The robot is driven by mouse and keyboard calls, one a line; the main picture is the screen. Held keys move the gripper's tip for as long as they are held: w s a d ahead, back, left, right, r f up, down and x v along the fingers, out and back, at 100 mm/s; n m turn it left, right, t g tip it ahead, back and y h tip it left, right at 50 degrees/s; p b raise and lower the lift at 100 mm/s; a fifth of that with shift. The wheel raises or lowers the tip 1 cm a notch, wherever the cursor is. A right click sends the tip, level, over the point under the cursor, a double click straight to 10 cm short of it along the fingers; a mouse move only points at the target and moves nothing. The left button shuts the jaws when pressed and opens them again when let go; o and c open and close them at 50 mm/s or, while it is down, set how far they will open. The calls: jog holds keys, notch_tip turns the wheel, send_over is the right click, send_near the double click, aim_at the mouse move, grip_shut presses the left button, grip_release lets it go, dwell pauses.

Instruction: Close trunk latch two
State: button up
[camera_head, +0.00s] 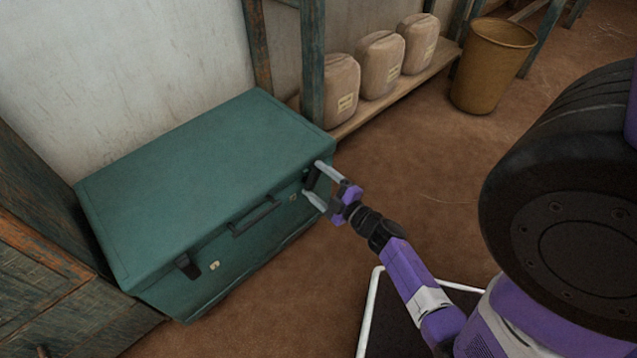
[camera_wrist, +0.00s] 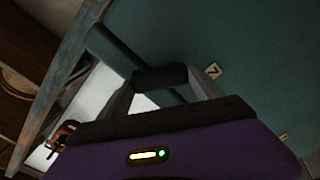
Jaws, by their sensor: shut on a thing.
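The green trunk (camera_head: 205,165) stands against the wall with its lid down. It also shows in the wrist view (camera_wrist: 250,40). My gripper (camera_head: 311,180) is at the right end of the trunk's front face. Its fingers (camera_wrist: 161,80) are shut on a dark latch (camera_wrist: 160,76), which also shows between them in the head view (camera_head: 312,178). A small pale plate with a dark mark (camera_wrist: 212,70) is beside this latch. The fingers partly hide the latch, and I cannot tell how far it is swung. The other dark latch (camera_head: 187,267) is at the front left.
A dark handle (camera_head: 255,216) juts from the trunk front between the latches. A tan bin (camera_head: 491,65) stands at the back right. A wooden cabinet (camera_head: 40,270) is close on the left. Brown floor is open in front.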

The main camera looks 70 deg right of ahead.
jog(key=n+b, duration=0.1)
jog(key=n, duration=0.2)
jog(key=a+n+b, duration=0.1)
jog(key=n, duration=0.2)
jog(key=shift+w+b, duration=0.2)
jog(key=shift+b, duration=0.1)
jog(key=shift+n, duration=0.3)
jog(key=o, duration=1.4)
jog(key=shift+a, duration=0.1)
jog(key=p+v, duration=0.1)
jog(key=v, duration=0.6)
jog(key=shift+s+a, duration=0.15)
jog(key=shift+s, duration=0.15)
